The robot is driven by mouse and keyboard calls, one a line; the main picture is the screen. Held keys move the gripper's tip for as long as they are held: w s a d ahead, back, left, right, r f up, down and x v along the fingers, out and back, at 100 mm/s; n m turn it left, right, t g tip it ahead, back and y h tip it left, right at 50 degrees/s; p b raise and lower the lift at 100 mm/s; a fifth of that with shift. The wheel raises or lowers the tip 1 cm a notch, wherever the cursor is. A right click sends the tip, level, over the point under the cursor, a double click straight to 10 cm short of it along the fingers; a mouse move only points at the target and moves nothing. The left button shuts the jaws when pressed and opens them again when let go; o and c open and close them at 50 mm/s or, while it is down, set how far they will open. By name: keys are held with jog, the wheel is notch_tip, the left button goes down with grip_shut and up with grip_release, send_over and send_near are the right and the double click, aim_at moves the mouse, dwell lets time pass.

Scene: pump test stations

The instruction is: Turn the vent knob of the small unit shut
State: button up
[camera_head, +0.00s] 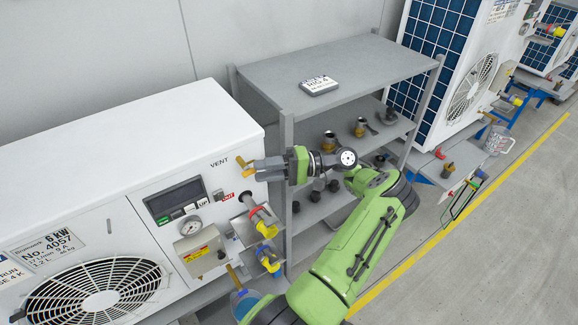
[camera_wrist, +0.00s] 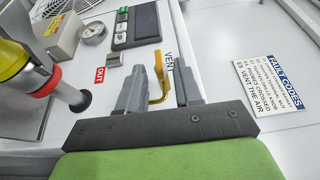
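The small unit (camera_head: 110,130) is the white box at the left, marked 6 kW. Its vent knob (camera_head: 242,163), a small yellow lever beside the word VENT, is at the front's upper right corner. In the wrist view the knob (camera_wrist: 157,80) is a bent yellow lever. My gripper (camera_head: 265,169) is at the knob, reaching in from the right. In the wrist view the two grey fingers of my gripper (camera_wrist: 160,72) stand apart, with the lever between them. I see a gap beside the lever, and whether either finger touches it is unclear.
Red and yellow hose couplings (camera_head: 262,222) stick out below the knob, close to my arm. A display panel (camera_head: 175,201) and a gauge (camera_head: 191,226) are on the front. A grey shelf (camera_head: 350,70) with fittings stands right behind my gripper. Open floor (camera_head: 480,250) lies to the right.

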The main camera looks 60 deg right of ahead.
jog(key=b+v, duration=0.3)
jog(key=v, duration=1)
jog(key=shift+s, duration=0.2)
jog(key=shift+d, duration=0.1)
